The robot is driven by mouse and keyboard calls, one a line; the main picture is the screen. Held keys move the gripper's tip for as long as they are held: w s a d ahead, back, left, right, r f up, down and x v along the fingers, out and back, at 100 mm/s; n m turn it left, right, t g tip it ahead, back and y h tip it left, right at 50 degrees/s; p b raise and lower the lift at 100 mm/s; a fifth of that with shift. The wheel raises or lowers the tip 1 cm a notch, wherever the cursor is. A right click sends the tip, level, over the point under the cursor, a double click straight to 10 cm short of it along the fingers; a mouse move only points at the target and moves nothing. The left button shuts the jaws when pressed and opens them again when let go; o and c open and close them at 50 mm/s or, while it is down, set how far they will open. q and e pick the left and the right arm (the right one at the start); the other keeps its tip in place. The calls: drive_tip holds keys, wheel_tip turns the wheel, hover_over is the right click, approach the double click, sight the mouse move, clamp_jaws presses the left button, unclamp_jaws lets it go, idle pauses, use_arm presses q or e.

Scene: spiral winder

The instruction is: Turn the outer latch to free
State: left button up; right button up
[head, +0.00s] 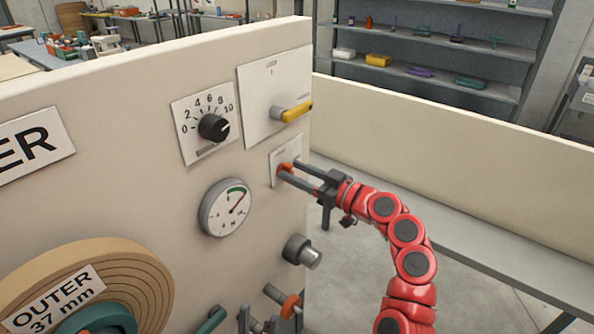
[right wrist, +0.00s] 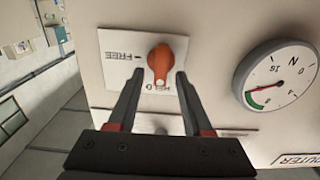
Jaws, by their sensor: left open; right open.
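The outer latch is an orange knob (head: 286,168) on a white plate on the panel, below the yellow lever. In the right wrist view the knob (right wrist: 160,62) has its narrow end toward the HELD label; the FREE label (right wrist: 123,57) is to its left. My right gripper (head: 284,171) is open at the latch. Its fingertips (right wrist: 158,78) lie on either side of the knob's narrow end; I cannot tell whether they touch it. My left gripper (head: 258,322) is open at the bottom edge of the head view, low before the panel and partly cut off.
Above the latch is a yellow lever (head: 291,112) on a plate. A black dial (head: 214,127), a gauge (head: 226,208), a grey knob (head: 301,251) and a tan roll marked OUTER (head: 150,280) also sit on the panel. A low cream wall (head: 450,150) stands to the right.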

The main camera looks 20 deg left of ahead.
drive_tip(key=shift+c, duration=0.2)
clamp_jaws()
drive_tip(key=shift+m, duration=0.4)
drive_tip(key=shift+w+f+m, duration=0.1)
drive_tip(key=shift+w+m, duration=0.05)
drive_tip(key=shift+m, duration=0.75)
drive_tip(key=shift+w+d+f+m+p, duration=0.15)
drive_tip(key=shift+m+p, duration=0.8)
drive_tip(key=shift+m, duration=1.6)
drive_tip(key=shift+w+f+m+p, duration=0.15)
drive_tip(key=shift+m+p, duration=0.85)
drive_tip(key=shift+m, duration=1.6)
drive_tip(key=shift+w+d+f+m+p, duration=0.2)
drive_tip(key=shift+m+p, duration=0.75)
drive_tip(key=shift+m, duration=1.6)
drive_tip(key=shift+s+a+f, duration=0.1)
drive_tip(key=shift+a+f, duration=0.05)
drive_tip(key=shift+a, duration=0.05)
